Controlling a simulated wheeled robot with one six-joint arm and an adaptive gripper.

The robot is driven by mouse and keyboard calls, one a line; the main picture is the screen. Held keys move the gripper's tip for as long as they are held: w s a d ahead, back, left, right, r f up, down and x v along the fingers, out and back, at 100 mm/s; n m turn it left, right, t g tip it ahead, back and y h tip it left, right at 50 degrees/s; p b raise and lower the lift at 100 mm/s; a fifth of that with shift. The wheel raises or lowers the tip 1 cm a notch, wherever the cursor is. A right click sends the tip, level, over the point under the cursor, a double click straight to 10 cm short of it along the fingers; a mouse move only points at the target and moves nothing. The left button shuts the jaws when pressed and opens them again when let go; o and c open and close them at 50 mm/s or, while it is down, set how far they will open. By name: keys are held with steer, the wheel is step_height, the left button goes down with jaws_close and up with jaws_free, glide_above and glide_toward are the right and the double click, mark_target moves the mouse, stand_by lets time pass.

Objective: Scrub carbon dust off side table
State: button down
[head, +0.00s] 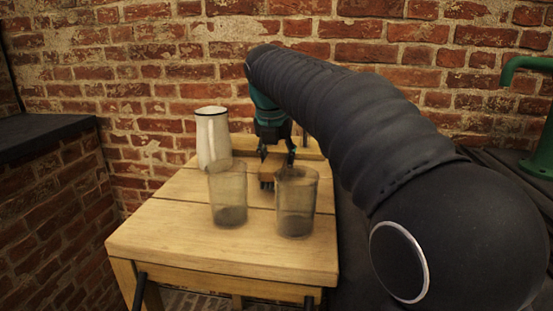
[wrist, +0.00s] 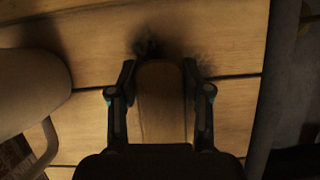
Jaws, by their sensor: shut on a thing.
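The wooden side table (head: 165,235) stands against the brick wall. My gripper (head: 276,154) is over its back right part, pointing down, and is shut on a wooden-backed brush (head: 270,170) with dark bristles. The bristles are at or close to the tabletop; contact cannot be told. In the wrist view the brush (wrist: 162,105) lies between both fingers. Dark carbon dust (wrist: 150,48) shows on the planks beyond the brush's end and beside the right finger. In the head view the glass jars and my arm hide much of this area.
A white enamel jug (head: 212,138) stands at the table's back left, left of my gripper. Two glass jars with dark contents, the left jar (head: 229,195) and the right jar (head: 296,203), stand in front of the brush. The table's front left is clear.

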steer(key=shift+w+d+f, duration=0.1)
steer(key=shift+w+d, duration=0.1)
steer(key=shift+w, duration=0.75)
steer(key=shift+w+d+f, duration=0.1)
steer(key=shift+w+d, duration=0.05)
steer(key=shift+w, duration=0.8)
steer(key=shift+w+d, duration=0.2)
steer(key=shift+w, duration=1.1)
steer(key=shift+d, duration=0.15)
steer(key=shift+w+d+r, duration=0.1)
steer(key=shift+w+r, duration=0.2)
steer(key=shift+r, duration=0.15)
steer(key=shift+s+a+r, duration=0.1)
steer(key=shift+r, duration=1)
steer(key=shift+a+r, duration=0.1)
steer(key=shift+r, duration=0.95)
steer(key=shift+s+r, duration=0.1)
steer(key=shift+r, duration=0.25)
steer(key=shift+r, duration=0.1)
steer(key=shift+r, duration=1.4)
